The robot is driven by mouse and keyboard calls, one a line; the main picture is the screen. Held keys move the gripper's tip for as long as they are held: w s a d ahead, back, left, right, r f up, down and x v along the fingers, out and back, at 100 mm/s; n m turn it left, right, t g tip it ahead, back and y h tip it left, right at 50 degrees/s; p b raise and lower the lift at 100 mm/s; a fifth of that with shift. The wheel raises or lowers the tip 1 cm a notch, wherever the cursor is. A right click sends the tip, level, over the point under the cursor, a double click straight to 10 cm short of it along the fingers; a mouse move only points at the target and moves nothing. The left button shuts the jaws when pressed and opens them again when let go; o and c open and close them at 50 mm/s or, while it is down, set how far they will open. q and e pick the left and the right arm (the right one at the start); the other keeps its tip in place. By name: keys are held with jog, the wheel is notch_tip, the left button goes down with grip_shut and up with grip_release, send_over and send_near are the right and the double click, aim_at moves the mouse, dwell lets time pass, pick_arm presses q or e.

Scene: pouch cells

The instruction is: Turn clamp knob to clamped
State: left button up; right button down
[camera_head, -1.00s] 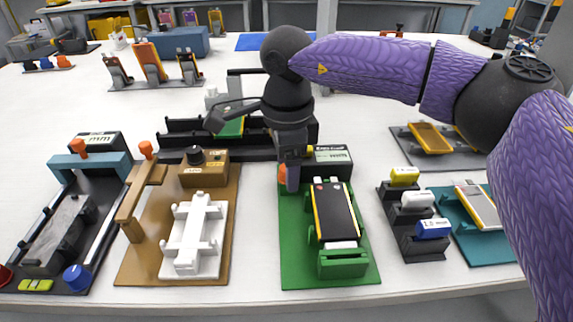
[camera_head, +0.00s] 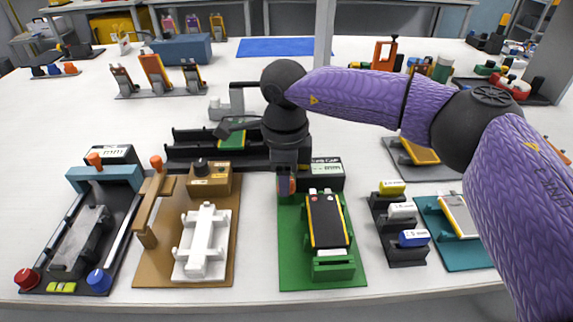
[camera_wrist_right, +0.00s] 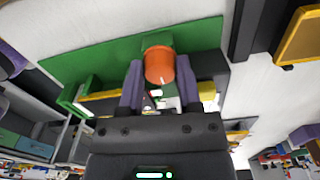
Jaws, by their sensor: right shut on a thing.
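The green fixture (camera_head: 291,270) stands near the table's front edge and bears a black pouch cell (camera_head: 327,222) with yellow edges. An orange clamp knob (camera_wrist_right: 159,66) with a short white mark sits at its back left corner. My right gripper (camera_head: 286,184) points down at that corner. In the right wrist view, its two purple fingers (camera_wrist_right: 160,84) are on either side of the knob and shut on it. In the head view the knob is mostly hidden by the gripper. My left gripper is not in view.
A black-and-white display box (camera_head: 326,172) stands close behind the cell, right of my gripper. A brown fixture (camera_head: 155,268) with a white cradle (camera_head: 205,245) is to the left. A black rack (camera_head: 404,252) of small coloured blocks is to the right.

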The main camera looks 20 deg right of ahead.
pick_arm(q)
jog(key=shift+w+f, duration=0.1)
pick_arm(e)
jog(key=c, duration=0.6)
grip_release()
jog(key=o, duration=0.3)
pick_arm(q)
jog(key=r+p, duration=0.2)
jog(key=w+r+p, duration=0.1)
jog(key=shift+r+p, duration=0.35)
jog(key=shift+p, duration=0.05)
pick_arm(e)
notch_tip(320, 180, up, 10)
jog(key=shift+f, duration=0.1)
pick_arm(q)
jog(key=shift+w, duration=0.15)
